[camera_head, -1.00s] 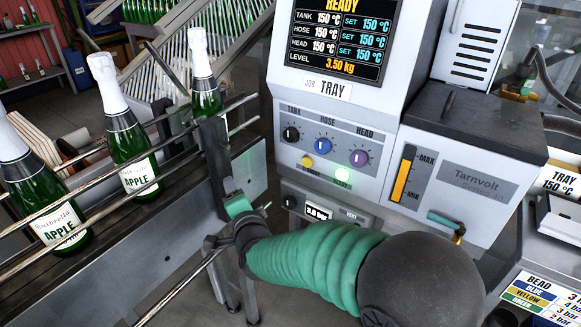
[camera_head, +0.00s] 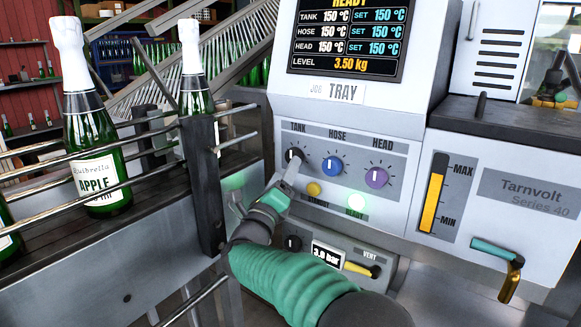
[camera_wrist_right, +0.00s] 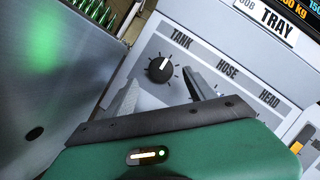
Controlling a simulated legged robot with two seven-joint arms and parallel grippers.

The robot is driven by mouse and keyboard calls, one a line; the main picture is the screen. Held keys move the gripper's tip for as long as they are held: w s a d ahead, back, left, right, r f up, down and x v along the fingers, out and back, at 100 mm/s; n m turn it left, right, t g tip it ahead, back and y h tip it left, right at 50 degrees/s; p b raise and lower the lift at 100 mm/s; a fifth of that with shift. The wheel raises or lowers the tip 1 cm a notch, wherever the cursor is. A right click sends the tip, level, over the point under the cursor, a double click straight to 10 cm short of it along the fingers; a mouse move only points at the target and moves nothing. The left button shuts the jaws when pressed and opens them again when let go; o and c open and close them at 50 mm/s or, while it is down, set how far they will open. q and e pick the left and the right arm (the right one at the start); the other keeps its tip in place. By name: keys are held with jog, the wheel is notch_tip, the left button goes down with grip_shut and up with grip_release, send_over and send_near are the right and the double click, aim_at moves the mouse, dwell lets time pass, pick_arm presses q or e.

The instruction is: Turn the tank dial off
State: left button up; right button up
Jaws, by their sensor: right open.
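The tank dial is a black knob (camera_head: 293,155) under the TANK label, at the left of a row of three dials on the machine's front panel. It also shows in the right wrist view (camera_wrist_right: 160,69), with a white pointer mark. My right gripper (camera_head: 287,172) is just below and in front of it. In the wrist view the open fingers (camera_wrist_right: 160,95) stand on either side below the knob, apart from it, with nothing between them. In the head view a finger partly covers the knob's lower side. My left gripper is not in view.
Beside the tank dial are the blue HOSE dial (camera_head: 332,166) and purple HEAD dial (camera_head: 376,178). A yellow button (camera_head: 313,189) and a lit green button (camera_head: 357,201) sit below. A conveyor with metal rails (camera_head: 120,155) and bottles (camera_head: 92,125) stands close at the left.

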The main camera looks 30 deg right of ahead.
jog(key=x, duration=0.5)
jog(key=shift+w+d, duration=0.1)
jog(key=shift+d, duration=0.1)
